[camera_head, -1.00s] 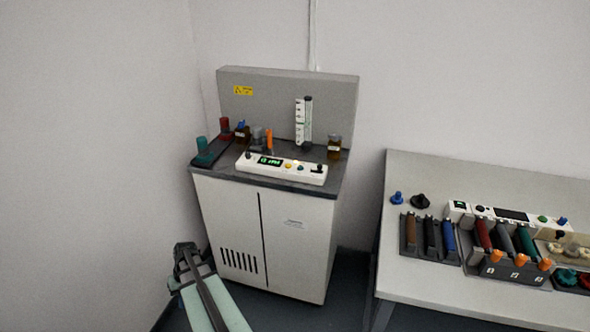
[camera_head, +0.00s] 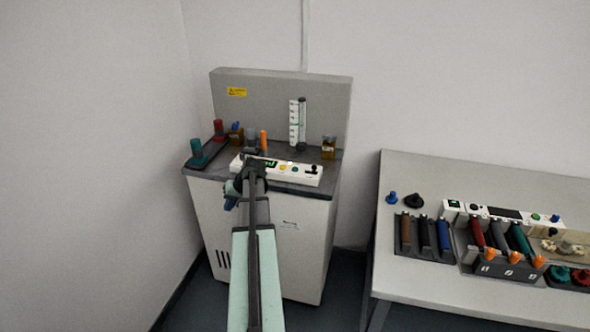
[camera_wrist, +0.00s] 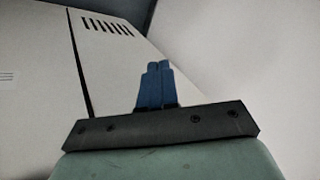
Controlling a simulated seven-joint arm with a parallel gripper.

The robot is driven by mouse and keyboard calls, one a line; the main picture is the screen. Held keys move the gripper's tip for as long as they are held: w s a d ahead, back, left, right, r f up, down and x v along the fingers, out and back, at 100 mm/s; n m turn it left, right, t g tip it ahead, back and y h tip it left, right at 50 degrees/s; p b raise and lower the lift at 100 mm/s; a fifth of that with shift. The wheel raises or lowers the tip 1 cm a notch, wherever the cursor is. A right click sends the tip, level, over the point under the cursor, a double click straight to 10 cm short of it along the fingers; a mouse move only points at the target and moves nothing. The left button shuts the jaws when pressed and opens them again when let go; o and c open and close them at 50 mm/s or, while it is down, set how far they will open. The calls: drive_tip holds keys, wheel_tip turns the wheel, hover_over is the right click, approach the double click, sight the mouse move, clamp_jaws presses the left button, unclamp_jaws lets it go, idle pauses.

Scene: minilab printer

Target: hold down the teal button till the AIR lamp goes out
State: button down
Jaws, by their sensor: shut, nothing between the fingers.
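A white control panel (camera_head: 305,176) with a small green display sits on top of the grey cabinet. A yellow button (camera_head: 282,168) and a teal button (camera_head: 295,169) show on it; the lettering is too small to read. I cannot tell which lamp is the AIR lamp or its state. My gripper (camera_head: 231,203) is in front of the cabinet, below and left of the panel, apart from the buttons. My arm hides the panel's left part. In the wrist view, the blue fingers (camera_wrist: 154,85) are together and empty, with the cabinet front behind.
An upright flow tube (camera_head: 297,122) and an amber jar (camera_head: 328,147) stand behind the panel. A bench (camera_head: 440,277) at right holds another white panel (camera_head: 461,210) and coloured cartridges.

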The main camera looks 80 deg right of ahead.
sight(297, 169)
drive_tip(key=s+d+r, duration=0.3)
drive_tip(key=s+d+r+h, duration=0.1)
drive_tip(key=s+d+r, duration=0.2)
drive_tip(key=r, duration=0.1)
drive_tip(key=s+d+r+m+t+h, duration=0.1)
drive_tip(key=s+d+r, duration=0.2)
drive_tip(key=shift+s+d+r, duration=0.3)
drive_tip(key=shift+d+r, duration=0.1)
drive_tip(key=s+d+r+h, duration=0.1)
drive_tip(key=s+d+r, duration=0.2)
drive_tip(key=s+r, duration=0.2)
drive_tip(key=s+d+r+m+t+h, duration=0.1)
drive_tip(key=s+d+r, duration=0.2)
drive_tip(key=s+r, duration=0.3)
drive_tip(key=shift+s+r, duration=0.2)
drive_tip(key=shift+s, duration=0.1)
drive_tip(key=shift+f, duration=4.4)
drive_tip(key=shift+f, duration=0.2)
drive_tip(key=shift+f, duration=0.25)
drive_tip(key=shift+f, duration=0.45)
